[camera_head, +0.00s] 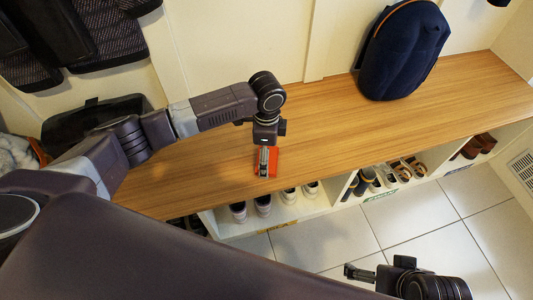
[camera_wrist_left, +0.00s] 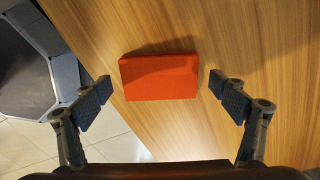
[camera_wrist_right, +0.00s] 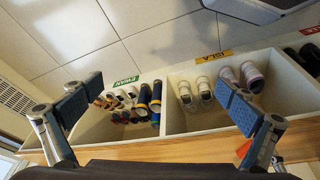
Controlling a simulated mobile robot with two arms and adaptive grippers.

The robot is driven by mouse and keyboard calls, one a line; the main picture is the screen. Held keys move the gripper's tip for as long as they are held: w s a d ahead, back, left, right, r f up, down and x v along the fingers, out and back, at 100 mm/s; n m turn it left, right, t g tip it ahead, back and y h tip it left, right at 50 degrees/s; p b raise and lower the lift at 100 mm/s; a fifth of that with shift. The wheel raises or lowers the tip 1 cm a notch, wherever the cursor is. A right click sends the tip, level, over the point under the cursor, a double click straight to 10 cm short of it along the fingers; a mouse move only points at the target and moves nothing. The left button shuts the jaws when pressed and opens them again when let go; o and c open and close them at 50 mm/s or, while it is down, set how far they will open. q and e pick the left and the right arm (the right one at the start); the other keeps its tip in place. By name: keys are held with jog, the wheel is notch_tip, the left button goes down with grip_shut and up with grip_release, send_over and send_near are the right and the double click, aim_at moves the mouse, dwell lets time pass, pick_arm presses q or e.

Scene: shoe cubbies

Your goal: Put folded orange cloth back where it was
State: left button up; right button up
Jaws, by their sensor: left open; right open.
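The folded orange cloth (camera_wrist_left: 160,77) lies on the wooden bench top near its front edge. It also shows in the head view (camera_head: 272,170), partly hidden under my left gripper. My left gripper (camera_head: 262,172) points down over the cloth. In the left wrist view its two fingers (camera_wrist_left: 160,92) are open wide, one on each side of the cloth and apart from it. My right gripper (camera_head: 372,273) is out in front of the bench over the tiled floor. In the right wrist view its fingers (camera_wrist_right: 150,95) are open, with nothing between them.
Under the bench (camera_head: 330,115), cubbies hold several pairs of shoes (camera_wrist_right: 200,92), with labels such as EWAN (camera_wrist_right: 121,81) and ISLA (camera_wrist_right: 212,56). A dark blue backpack (camera_head: 403,50) stands on the bench at the back. The bench's middle is clear.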

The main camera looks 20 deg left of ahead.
pick_arm(q)
jog(key=shift+r, duration=0.5)
notch_tip(320, 180, up, 11)
jog(key=p, duration=0.3)
pick_arm(e)
jog(key=s+x, duration=0.2)
jog(key=x, duration=0.9)
jog(key=shift+f+g, duration=0.4)
jog(key=shift+f, duration=0.2)
jog(key=shift+a, duration=0.1)
